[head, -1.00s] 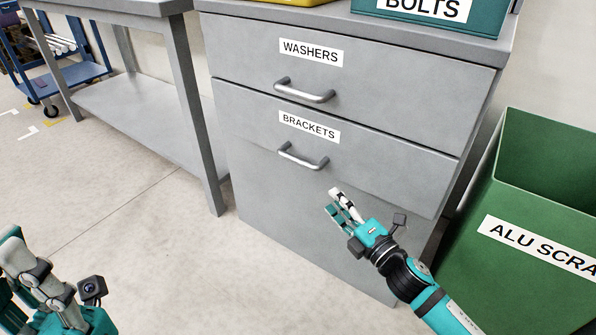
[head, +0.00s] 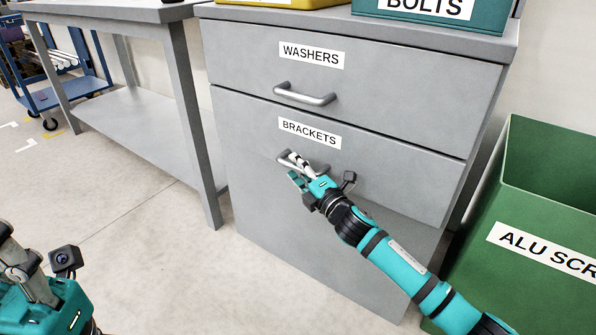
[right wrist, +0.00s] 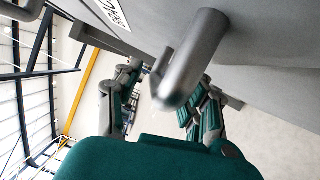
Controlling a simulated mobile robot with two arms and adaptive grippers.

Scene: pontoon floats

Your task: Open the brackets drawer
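The brackets drawer (head: 400,185) is the lower labelled drawer of the grey cabinet and looks shut. Its bar handle (head: 283,156) is partly hidden by my right gripper (head: 293,168) in the head view. In the right wrist view the handle (right wrist: 183,70) juts out between my two spread fingers. A gap shows between it and the left finger; whether the right finger touches it I cannot tell. My right gripper is open around the handle. My left gripper (head: 22,262) is at the lower left, cut off by the picture edge, away from the cabinet.
The washers drawer (head: 400,85) above is shut. A teal bolts box (head: 480,15) and a yellow box (head: 270,3) stand on top. A green scrap bin (head: 530,220) is close at the right. A grey bench (head: 130,110) is at the left. The floor in front is clear.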

